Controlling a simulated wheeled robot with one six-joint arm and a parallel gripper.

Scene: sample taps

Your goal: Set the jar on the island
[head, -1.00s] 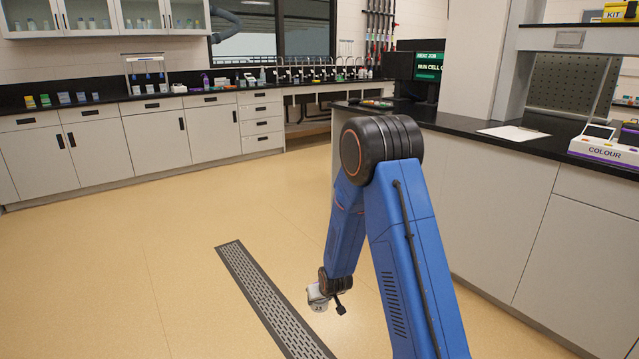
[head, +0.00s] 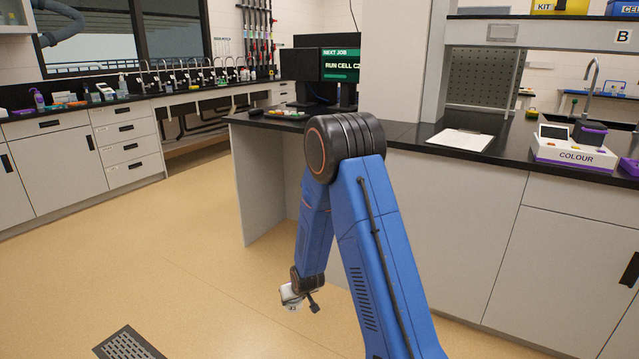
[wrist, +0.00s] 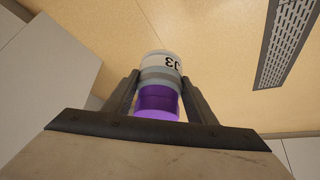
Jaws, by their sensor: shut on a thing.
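In the wrist view, a jar (wrist: 160,76) with a pale, marked end reading "J3" and a purple part (wrist: 158,101) sits between the two dark fingers of my gripper (wrist: 160,98). The gripper is shut on the jar and holds it above the tan floor. In the head view, my gripper (head: 297,297) hangs low in front of the island's cabinets, below counter height; the jar is hardly distinguishable there. The island (head: 405,134) has a black top over pale grey cabinets, to the right.
Bare black top shows around the clipboard. A floor drain (head: 130,345) lies at lower left.

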